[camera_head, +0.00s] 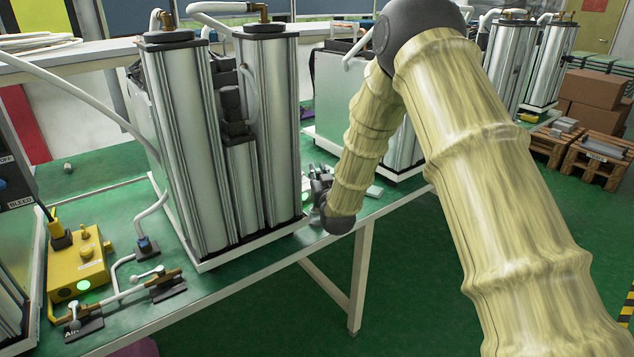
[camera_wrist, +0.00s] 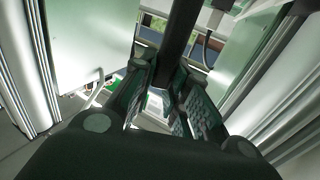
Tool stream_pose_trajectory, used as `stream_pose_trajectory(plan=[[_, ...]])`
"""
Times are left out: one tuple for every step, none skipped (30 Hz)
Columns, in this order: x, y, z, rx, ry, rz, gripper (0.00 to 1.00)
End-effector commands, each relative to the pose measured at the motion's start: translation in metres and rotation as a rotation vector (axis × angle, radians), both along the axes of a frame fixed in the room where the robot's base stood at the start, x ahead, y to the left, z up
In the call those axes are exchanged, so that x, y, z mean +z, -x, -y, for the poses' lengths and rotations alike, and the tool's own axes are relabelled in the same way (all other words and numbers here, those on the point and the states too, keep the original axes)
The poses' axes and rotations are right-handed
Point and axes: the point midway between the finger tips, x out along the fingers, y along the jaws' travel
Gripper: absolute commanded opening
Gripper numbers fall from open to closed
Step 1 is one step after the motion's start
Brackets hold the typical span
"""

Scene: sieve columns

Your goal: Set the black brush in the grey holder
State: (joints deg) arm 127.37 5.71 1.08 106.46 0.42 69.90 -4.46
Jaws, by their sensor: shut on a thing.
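My gripper (camera_head: 320,190) is at the end of my sleeved arm, just right of the near twin silver columns, over the bench's edge area. In the wrist view my gripper (camera_wrist: 170,98) has its two ridged pads on either side of a long black bar, which I take to be the black brush (camera_wrist: 179,40). The brush runs up and away from between the pads to the top edge, slightly tilted. Its bristles cannot be made out. In the head view the brush cannot be told apart from the dark gripper. I cannot pick out the grey holder in either view.
The twin silver columns (camera_head: 218,140) stand close left of my gripper. More columns stand behind my arm. A yellow box (camera_head: 77,262) and pipe fittings (camera_head: 125,290) sit on the green bench (camera_head: 215,305). Pallets with boxes (camera_head: 597,155) stand far right. Green floor is clear at lower right.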

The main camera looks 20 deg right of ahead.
Motion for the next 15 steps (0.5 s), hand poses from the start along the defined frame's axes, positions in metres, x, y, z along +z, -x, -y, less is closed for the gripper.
stream_pose_trajectory(plan=[[0.000, -0.004, -0.001, 0.000, 0.000, 0.000, 0.00], [-0.001, -0.006, -0.001, 0.000, 0.000, 0.000, 0.00], [-0.001, -0.007, -0.001, 0.000, 0.000, 0.000, 0.00], [-0.001, -0.008, -0.002, 0.000, 0.000, 0.000, 0.00], [-0.002, -0.008, -0.002, 0.000, 0.000, 0.000, 0.00], [-0.003, -0.009, -0.002, 0.000, 0.000, 0.000, 0.00], [-0.005, -0.009, -0.002, 0.000, 0.000, 0.000, 0.00], [-0.007, -0.008, -0.002, 0.000, 0.000, -0.001, 0.00], [-0.011, -0.008, -0.002, 0.000, 0.000, -0.002, 0.00], [-0.014, -0.008, -0.002, 0.000, 0.000, -0.002, 0.00], [-0.018, -0.008, -0.002, 0.000, 0.000, -0.002, 0.00], [-0.022, -0.008, -0.002, 0.000, 0.000, -0.001, 0.00], [-0.025, -0.008, -0.002, 0.000, 0.000, -0.001, 0.00], [-0.028, -0.008, -0.002, 0.000, 0.000, -0.002, 0.00], [-0.032, -0.008, -0.002, 0.000, 0.000, -0.002, 0.00]])
